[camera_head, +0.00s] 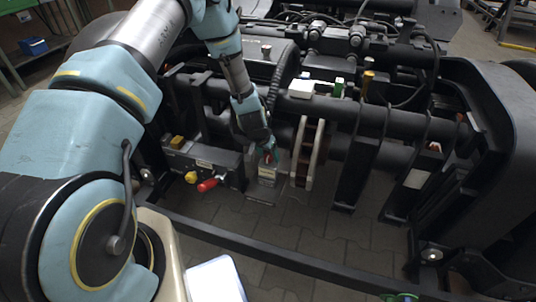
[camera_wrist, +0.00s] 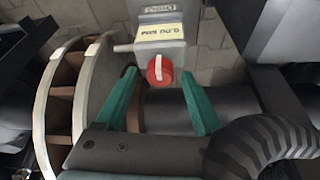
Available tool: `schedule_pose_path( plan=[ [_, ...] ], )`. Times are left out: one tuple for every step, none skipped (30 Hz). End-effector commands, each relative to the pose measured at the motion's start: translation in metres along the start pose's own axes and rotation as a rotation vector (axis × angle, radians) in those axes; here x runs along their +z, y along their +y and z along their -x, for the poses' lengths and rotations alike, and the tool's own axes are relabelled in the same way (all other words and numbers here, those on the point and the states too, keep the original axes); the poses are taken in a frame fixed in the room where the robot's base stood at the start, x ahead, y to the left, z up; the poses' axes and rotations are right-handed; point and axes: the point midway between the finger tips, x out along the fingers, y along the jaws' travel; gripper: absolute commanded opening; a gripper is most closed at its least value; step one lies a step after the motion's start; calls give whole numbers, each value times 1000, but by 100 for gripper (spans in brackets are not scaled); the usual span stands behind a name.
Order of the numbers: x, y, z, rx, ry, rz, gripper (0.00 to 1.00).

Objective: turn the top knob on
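A round red knob with a white stripe (camera_wrist: 160,70) sits on the edge of a grey box (camera_wrist: 158,40) with a printed label in the wrist view. In the head view the box (camera_head: 268,172) hangs below the dark tubes, and the knob is mostly hidden by my gripper (camera_head: 262,147). In the wrist view my gripper (camera_wrist: 159,76) is open, its two green fingers apart on either side of the knob. The fingertips reach about level with the knob, with gaps on both sides. I cannot tell whether they are at its depth.
A segmented disc (camera_wrist: 88,90) stands close left of the fingers, and a ribbed black hose (camera_wrist: 262,150) lies right. In the head view a dark box (camera_head: 205,157) left of my gripper carries a red handle (camera_head: 207,185) and a yellow knob (camera_head: 191,177). Dark tubes surround the forearm.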

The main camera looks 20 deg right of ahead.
Motion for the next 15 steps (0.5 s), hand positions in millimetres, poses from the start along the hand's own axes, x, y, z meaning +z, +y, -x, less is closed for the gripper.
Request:
schedule_pose_path(
  plan=[
    [0, 0, 0, 0, 0, 0, 72],
    [0, 0, 0, 0, 0, 0, 72],
    [0, 0, 0, 0, 0, 0, 72],
    [0, 0, 0, 0, 0, 0, 72],
    [0, 0, 0, 0, 0, -1, 72],
    [0, 0, 0, 0, 0, -1, 72],
    [0, 0, 1, 0, 0, -1, 72],
    [0, 0, 2, 0, 0, -1, 72],
    [0, 0, 4, 0, 0, -1, 72],
    [0, 0, 6, 0, 0, -1, 72],
    [-1, 0, 10, 0, 1, -1, 72],
    [-2, 0, 16, 0, 2, -2, 72],
    [-1, 0, 21, 0, 1, -2, 72],
    [-1, 0, 26, 0, 1, -3, 72],
    [-2, 0, 34, -1, 2, -2, 72]
  ],
)
